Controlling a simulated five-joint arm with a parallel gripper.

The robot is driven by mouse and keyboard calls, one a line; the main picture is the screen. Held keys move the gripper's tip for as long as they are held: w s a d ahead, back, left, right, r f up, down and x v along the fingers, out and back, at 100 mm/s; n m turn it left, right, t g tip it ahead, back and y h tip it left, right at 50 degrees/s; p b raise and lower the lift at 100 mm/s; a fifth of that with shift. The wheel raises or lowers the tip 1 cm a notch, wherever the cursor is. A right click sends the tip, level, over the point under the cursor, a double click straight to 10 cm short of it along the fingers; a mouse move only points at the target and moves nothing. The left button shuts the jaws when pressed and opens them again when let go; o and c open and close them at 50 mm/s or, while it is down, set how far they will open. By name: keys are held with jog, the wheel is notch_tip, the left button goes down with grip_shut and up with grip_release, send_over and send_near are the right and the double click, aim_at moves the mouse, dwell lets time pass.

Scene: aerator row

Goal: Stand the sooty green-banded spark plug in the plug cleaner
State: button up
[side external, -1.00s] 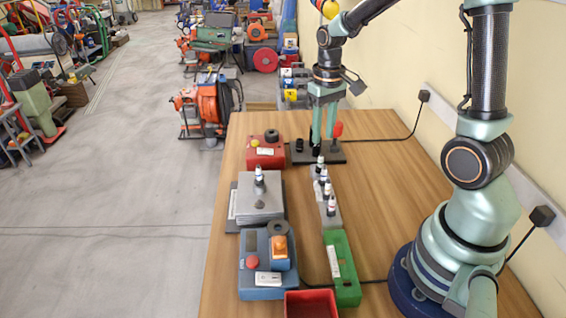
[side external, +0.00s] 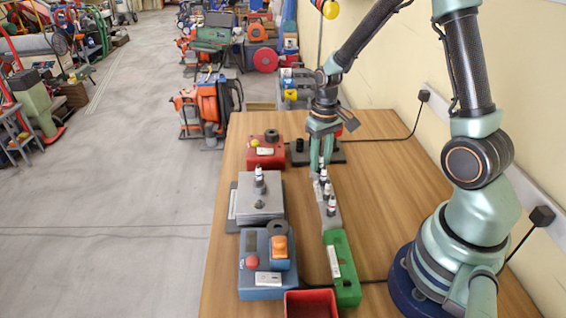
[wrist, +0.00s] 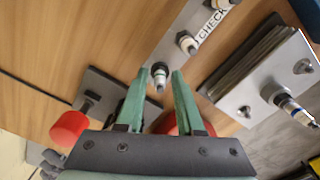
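My gripper (side external: 321,172) is open, pointing down at the far end of a grey rail (side external: 333,224) that holds a row of white-bodied spark plugs. In the wrist view its fingertips (wrist: 160,72) stand either side of the end plug (wrist: 158,79), with gaps showing. A second plug (wrist: 187,43) stands just beyond, beside a "CHECK" label. The band colours are too small to tell, so I cannot say which plug is green-banded. The plug cleaner is not clearly identifiable; a blue box (side external: 254,283) and a red box (side external: 262,158) each carry a dark round fitting.
A green box (side external: 342,265) and red tray (side external: 310,305) stand nearer. A dark stand (side external: 329,153) lies behind my gripper; its red knob (wrist: 68,128) shows in the wrist view.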

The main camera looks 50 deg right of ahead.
grip_shut()
jog(key=shift+r, duration=1.5)
jog(key=w+d+r, duration=0.1)
jog(key=w+r, duration=0.3)
jog(key=w, duration=0.5)
jog(key=w+d+r, duration=0.1)
jog(key=w+r, duration=0.4)
jog(key=w, duration=0.4)
jog(key=shift+w+a+f, duration=0.1)
jog(key=shift+a+f, duration=0.05)
jog(key=shift+f, duration=1.25)
jog(key=shift+w+a+f, duration=0.1)
jog(key=shift+f, duration=1.25)
